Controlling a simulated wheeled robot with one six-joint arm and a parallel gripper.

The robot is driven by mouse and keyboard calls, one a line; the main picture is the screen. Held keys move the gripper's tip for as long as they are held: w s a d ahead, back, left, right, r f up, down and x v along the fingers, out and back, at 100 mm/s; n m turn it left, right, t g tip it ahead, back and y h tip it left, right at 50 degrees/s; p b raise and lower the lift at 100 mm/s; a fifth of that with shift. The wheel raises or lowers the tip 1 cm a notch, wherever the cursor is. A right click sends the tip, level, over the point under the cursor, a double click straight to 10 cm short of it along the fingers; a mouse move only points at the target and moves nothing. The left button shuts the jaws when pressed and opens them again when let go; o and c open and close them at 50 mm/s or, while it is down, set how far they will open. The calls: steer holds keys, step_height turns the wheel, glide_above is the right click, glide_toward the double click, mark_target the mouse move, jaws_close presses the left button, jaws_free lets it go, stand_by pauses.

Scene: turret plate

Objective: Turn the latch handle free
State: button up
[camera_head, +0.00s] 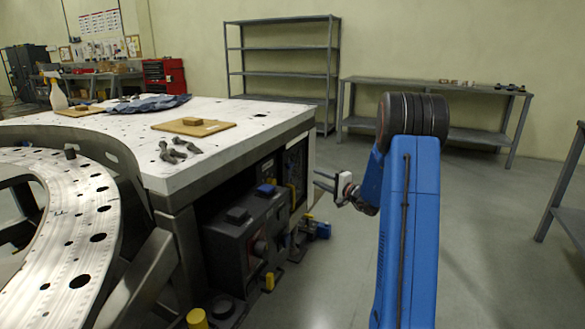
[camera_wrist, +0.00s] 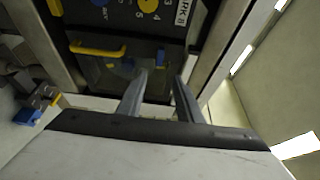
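My gripper (camera_head: 319,180) is open and empty beside the right end of the white table, level with the dark panel (camera_head: 296,165) under it. In the wrist view its two fingers (camera_wrist: 161,76) point at that panel, with a gap between them. A yellow bar handle (camera_wrist: 97,48) on the panel lies left of the fingertips and looks apart from them. Behind the fingertips is a dark recessed area with small blue and yellow parts (camera_wrist: 127,64). I cannot tell for sure which part is the latch handle.
The white table (camera_head: 240,115) and ring-shaped plate (camera_head: 75,245) fill the left. A dark box (camera_head: 225,240) stands under the table. Blue and yellow parts (camera_head: 322,230) sit low near its right end. Grey shelves (camera_head: 280,60) and a bench (camera_head: 440,88) stand behind.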

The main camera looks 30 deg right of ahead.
mark_target(292, 166)
steer(key=x, duration=1.6)
steer(key=shift+a, duration=0.2)
steer(key=shift+c, duration=0.6)
jaws_close()
